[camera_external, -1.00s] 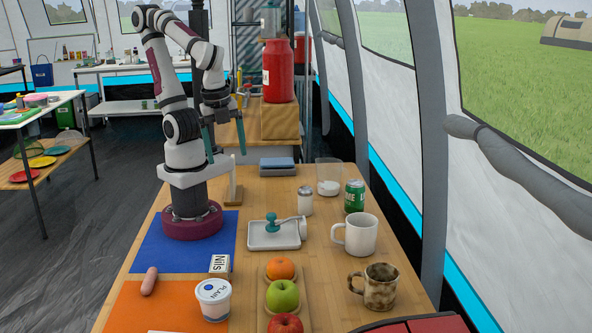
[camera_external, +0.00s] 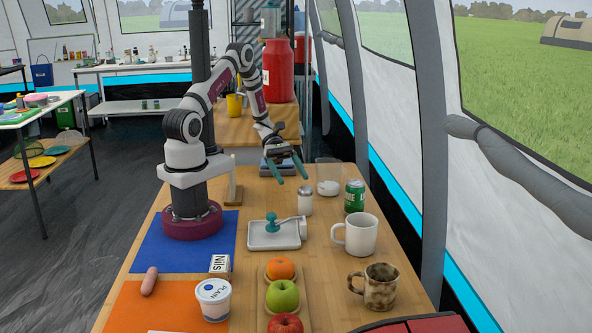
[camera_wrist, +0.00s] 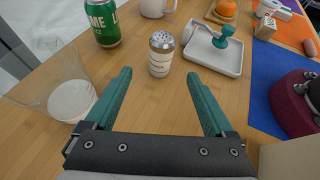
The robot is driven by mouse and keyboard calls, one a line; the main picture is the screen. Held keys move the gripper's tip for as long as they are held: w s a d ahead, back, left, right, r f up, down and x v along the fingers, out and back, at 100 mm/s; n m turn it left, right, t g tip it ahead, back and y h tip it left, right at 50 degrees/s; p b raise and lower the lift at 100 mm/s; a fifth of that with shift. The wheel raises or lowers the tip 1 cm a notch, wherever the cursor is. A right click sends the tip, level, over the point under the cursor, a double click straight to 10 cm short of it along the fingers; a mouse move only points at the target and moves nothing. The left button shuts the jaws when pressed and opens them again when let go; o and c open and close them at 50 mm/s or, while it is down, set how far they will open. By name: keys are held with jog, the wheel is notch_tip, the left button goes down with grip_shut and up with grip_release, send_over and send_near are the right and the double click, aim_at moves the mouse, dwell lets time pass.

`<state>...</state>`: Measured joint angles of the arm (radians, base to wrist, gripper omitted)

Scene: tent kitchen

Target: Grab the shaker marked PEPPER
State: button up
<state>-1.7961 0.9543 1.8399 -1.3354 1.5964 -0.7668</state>
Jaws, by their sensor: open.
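A small shaker (camera_external: 305,201) with a pale body and a grey perforated metal top stands upright on the wooden table. It also shows in the wrist view (camera_wrist: 161,55), just beyond and between my fingertips; no marking on it is readable. My gripper (camera_external: 292,179) is open and empty, with its teal fingers pointing down toward the shaker from the far side. In the wrist view my gripper (camera_wrist: 159,74) has its fingers spread wider than the shaker, and they appear apart from it.
A green can (camera_external: 354,196) and a clear glass (camera_wrist: 65,85) with white contents stand near the shaker. A white tray (camera_external: 262,242) holds a teal-knobbed item. A white mug (camera_external: 360,235), a brown mug (camera_external: 380,287) and fruit (camera_external: 283,296) stand closer to the camera.

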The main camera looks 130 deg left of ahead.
aim_at(309, 204)
jog(key=x, duration=0.9)
jog(key=r+x, duration=0.1)
jog(key=x, duration=0.3)
jog(key=shift+w+d+f, duration=0.15)
jog(key=shift+w+d, duration=0.15)
jog(key=shift+w, duration=0.05)
grip_shut()
